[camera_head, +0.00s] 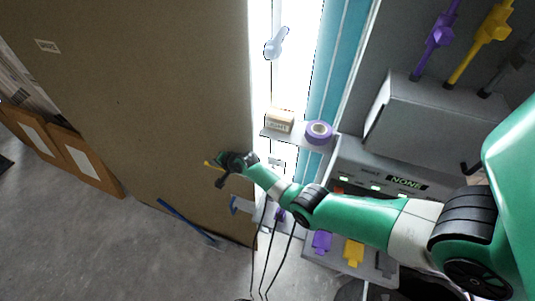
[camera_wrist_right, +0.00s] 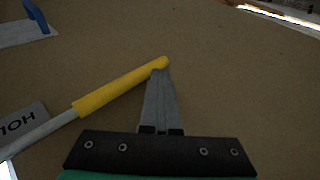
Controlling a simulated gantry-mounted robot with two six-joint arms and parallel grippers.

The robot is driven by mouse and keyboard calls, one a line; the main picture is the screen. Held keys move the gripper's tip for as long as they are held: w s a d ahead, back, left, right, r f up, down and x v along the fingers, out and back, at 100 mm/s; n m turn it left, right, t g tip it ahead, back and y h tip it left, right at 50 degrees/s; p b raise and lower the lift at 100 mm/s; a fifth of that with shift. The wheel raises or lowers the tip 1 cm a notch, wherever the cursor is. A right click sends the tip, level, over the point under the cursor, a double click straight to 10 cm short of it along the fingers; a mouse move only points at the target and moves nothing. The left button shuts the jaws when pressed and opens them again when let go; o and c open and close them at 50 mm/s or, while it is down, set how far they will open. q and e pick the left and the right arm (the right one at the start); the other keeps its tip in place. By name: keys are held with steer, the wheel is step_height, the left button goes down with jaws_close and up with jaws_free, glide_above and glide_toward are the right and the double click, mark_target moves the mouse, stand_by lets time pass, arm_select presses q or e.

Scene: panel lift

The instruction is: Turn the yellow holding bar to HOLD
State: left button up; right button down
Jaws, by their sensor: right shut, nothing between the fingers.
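The yellow holding bar (camera_wrist_right: 120,88) lies diagonally across the brown panel in the right wrist view, with a grey rod at its lower left end. In the head view a small yellow part of the bar (camera_head: 208,164) shows just left of my right gripper. My right gripper (camera_wrist_right: 161,72) is shut and empty. Its fingertips are right at the bar's upper free end, beside it or touching; I cannot tell which. A grey label (camera_wrist_right: 20,124) near the rod shows part of the word HOLD, upside down. My left gripper is not in view.
The large brown panel (camera_head: 130,90) fills the left side. A shelf (camera_head: 290,134) with a purple tape roll (camera_head: 319,132) stands right of it. A grey console display (camera_head: 405,182) reads NONE. A blue handle (camera_wrist_right: 36,15) shows in the wrist view's upper left.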

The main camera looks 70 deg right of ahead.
stand_by(0.3)
step_height(320, 180, up, 14)
steer(key=a+p, duration=0.2)
steer(key=p, duration=0.4)
steer(key=shift+a+f, duration=0.15)
steer(key=shift+a, duration=0.25)
steer(key=shift+w, duration=0.1)
